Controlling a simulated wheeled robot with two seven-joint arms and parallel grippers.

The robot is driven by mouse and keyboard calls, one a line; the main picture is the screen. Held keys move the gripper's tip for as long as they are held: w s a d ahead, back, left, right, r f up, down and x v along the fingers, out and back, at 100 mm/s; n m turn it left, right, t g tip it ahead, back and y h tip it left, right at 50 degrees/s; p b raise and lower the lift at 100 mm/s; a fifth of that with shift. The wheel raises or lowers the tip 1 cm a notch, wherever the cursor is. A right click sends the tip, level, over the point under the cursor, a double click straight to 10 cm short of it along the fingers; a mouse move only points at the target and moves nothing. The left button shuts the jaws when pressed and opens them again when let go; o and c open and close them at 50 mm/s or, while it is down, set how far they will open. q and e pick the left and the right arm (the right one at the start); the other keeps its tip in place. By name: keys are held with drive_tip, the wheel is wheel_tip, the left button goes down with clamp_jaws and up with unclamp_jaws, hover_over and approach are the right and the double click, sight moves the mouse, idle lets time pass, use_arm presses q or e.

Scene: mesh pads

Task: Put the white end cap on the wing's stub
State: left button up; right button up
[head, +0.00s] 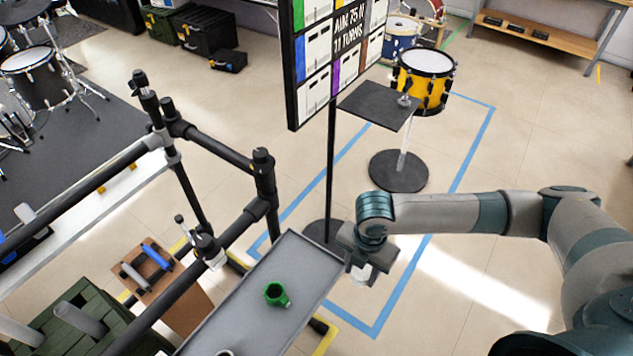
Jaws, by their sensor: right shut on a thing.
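A black pipe frame (222,152) with clamps and joints stands to the left, well apart from the gripper. A small clamp (203,243) with a white piece below it sits on a lower joint of this frame. I cannot tell which pipe end is the wing's stub. My left gripper is out of view.
The long grey tray (240,318) holds a green fitting (276,293); a white rim shows at its bottom edge. A black stand (330,170) carries a sign board (333,55). A small black table (378,105) and yellow drum (424,80) stand behind. Green crates (75,318) are lower left.

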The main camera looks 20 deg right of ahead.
drive_tip(key=shift+w+a+r+m, duration=0.2)
drive_tip(key=shift+w+r+m, duration=0.3)
drive_tip(key=shift+m, duration=0.3)
wheel_tip(320, 180, up, 16)
drive_tip(key=w+a+m+b, duration=0.1)
drive_tip(key=m+b, duration=0.4)
drive_tip(key=m, duration=1.8)
drive_tip(key=shift+w+a+m+b, duration=0.35)
drive_tip(key=shift+w+a+m, duration=0.05)
drive_tip(key=shift+w, duration=0.4)
drive_tip(key=shift+r, duration=0.1)
